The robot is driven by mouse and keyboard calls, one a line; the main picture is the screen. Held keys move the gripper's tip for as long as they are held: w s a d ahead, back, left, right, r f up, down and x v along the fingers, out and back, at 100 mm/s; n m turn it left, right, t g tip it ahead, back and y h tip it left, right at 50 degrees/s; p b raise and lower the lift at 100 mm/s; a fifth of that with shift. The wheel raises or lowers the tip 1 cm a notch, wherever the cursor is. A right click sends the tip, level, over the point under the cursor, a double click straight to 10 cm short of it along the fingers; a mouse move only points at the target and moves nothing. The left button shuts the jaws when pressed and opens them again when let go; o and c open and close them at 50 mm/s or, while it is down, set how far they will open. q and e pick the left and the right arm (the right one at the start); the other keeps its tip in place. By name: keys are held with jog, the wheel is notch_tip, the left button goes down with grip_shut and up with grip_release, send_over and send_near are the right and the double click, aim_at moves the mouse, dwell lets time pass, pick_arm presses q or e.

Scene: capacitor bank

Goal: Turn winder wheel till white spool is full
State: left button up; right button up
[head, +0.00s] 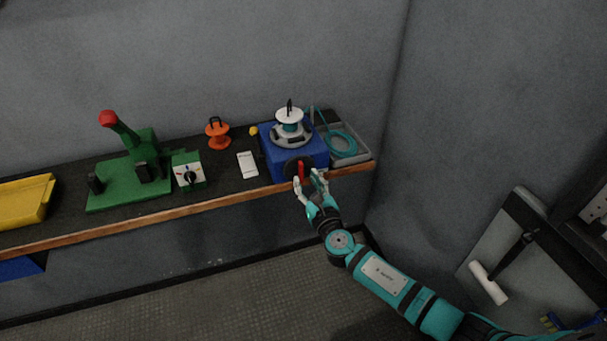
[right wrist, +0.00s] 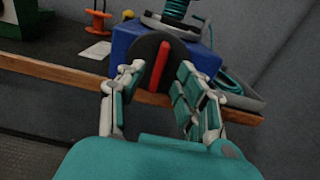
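The blue winder box (head: 283,160) stands at the right end of the shelf. On its top is the white spool (head: 290,114), with teal line around its core; the wound core shows in the right wrist view (right wrist: 175,8). The black winder wheel (right wrist: 143,50) with a red bar handle (right wrist: 161,68) is on the box's front face. My right gripper (right wrist: 158,78) is open, one finger on each side of the red bar, with gaps to it visible. In the head view my right gripper (head: 310,184) is at the wheel. My left gripper is not in view.
A grey tray (head: 358,157) with a coil of teal line (head: 342,141) is right of the box. An orange spool (head: 217,134), white card (head: 247,164), switch box (head: 188,172), green stand (head: 130,187) and yellow bin (head: 24,202) lie to the left.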

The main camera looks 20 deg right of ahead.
aim_at(302, 173)
jog(key=shift+w, duration=1.5)
jog(key=c, duration=0.7)
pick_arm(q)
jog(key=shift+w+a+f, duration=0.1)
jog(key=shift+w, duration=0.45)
pick_arm(e)
grip_shut()
